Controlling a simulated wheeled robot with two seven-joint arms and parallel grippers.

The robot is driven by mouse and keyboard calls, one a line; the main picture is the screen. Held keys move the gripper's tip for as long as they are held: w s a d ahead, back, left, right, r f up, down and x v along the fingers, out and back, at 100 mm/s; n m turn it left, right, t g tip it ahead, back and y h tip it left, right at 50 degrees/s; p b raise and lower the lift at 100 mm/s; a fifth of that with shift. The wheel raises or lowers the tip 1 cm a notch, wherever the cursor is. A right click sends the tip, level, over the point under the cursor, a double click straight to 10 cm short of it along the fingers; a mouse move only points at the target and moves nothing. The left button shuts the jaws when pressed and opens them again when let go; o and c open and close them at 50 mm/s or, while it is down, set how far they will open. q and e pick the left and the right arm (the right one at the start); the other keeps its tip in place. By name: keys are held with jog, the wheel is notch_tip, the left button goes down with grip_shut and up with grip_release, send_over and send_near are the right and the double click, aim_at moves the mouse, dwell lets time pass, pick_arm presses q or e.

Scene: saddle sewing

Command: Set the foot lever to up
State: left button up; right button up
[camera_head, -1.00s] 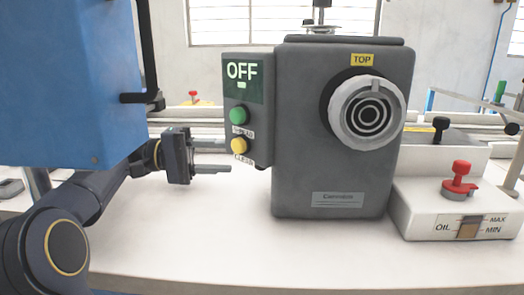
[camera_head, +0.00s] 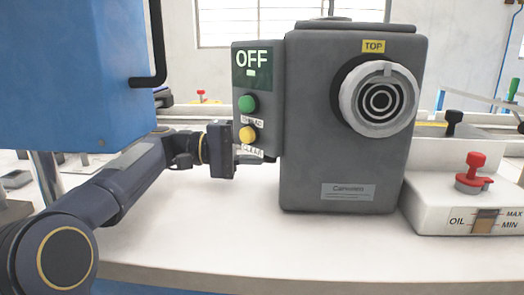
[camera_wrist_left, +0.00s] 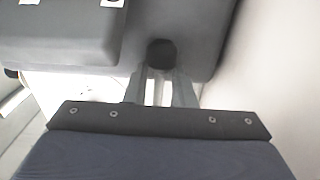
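In the left wrist view a black round knob (camera_wrist_left: 161,53), which looks like the end of the foot lever, sits against the grey machine body, just beyond my fingertips. The lever does not show in the head view, where the machine hides that side. My left gripper (camera_wrist_left: 160,82) has its two fingers apart, with a pale gap between them, pointing at the knob. I cannot tell whether they touch it. In the head view my left gripper (camera_head: 250,159) is beside the machine's lower left, its fingertips partly hidden behind the control panel. My right gripper is not in view.
The grey sewing machine (camera_head: 345,150) stands on a white table (camera_head: 240,240). Its control panel (camera_head: 252,70) shows OFF above a green and a yellow button. A handwheel (camera_head: 378,98) faces me. A white oil box (camera_head: 465,210) with a red knob stands right. The front tabletop is clear.

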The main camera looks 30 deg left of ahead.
pick_arm(q)
grip_shut()
